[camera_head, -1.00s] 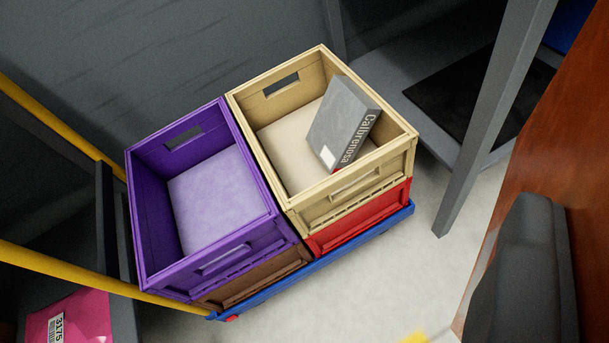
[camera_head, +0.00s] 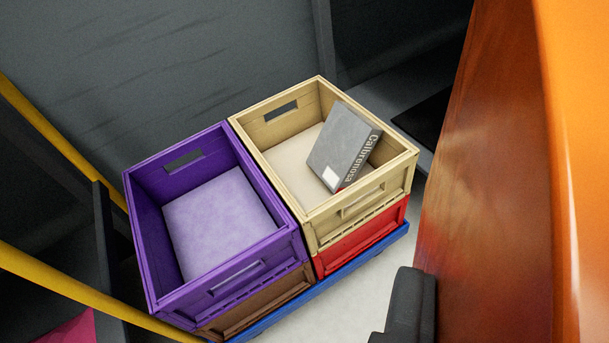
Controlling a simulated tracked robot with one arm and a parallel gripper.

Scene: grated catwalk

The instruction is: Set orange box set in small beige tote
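The small beige tote (camera_head: 282,183) stands open at the centre, stacked on a red crate. A grey box lettered "Calbrenosa" (camera_head: 340,150) leans tilted inside it, and part of the tote floor is bare. The orange box set (camera_head: 500,180) is large and very close at the right edge, cut off by the frame. One dark finger of my gripper (camera_head: 408,305) shows at the lower right against its left side. The other finger is hidden. My gripper appears shut on the orange box set, which is to the right of the tote.
An open, empty purple tote (camera_head: 215,275) stands directly left of the beige one, on a brown crate (camera_head: 255,302). The red crate (camera_head: 360,245) and brown crate sit on a blue dolly (camera_head: 290,317). Yellow rails (camera_head: 60,280) run at the left, with a grey wall behind.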

